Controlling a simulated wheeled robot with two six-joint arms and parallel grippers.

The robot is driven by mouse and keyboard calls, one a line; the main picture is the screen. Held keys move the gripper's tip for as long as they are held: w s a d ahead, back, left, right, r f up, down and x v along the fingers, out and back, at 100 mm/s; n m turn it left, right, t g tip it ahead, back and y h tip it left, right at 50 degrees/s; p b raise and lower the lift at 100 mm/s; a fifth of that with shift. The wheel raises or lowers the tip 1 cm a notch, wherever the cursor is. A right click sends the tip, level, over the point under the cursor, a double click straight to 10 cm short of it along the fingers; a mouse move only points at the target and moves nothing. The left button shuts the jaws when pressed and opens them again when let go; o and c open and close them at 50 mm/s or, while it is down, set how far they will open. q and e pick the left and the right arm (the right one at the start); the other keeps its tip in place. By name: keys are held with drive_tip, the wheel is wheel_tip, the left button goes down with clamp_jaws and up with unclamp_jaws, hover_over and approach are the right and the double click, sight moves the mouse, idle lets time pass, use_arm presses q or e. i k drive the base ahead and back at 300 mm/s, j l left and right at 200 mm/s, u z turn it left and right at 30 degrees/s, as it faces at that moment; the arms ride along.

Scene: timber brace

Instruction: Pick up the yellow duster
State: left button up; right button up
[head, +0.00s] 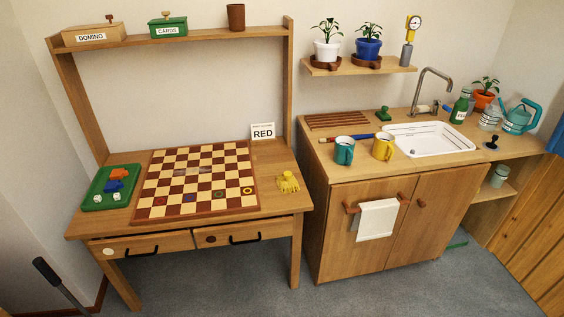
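The yellow duster (288,181) lies crumpled on the right end of the wooden game table (275,205), just right of the checkered board (200,180). It is close to the table's right edge and nothing covers it. Neither of my grippers shows in the head view.
A RED card (263,132) stands behind the duster. A green tray (111,187) with small pieces is at the table's left. The sink cabinet (365,235) stands to the right, with a teal mug (344,151) and a yellow mug (382,147) on it. Grey floor lies in front.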

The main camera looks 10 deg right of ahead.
sight(287, 183)
drive_tip(key=i+u, duration=0.15)
drive_tip(key=i, duration=0.3)
drive_tip(key=i+l+u, duration=0.2)
drive_tip(key=i, duration=0.25)
drive_tip(key=i+l+u, duration=0.15)
drive_tip(key=i, duration=0.3)
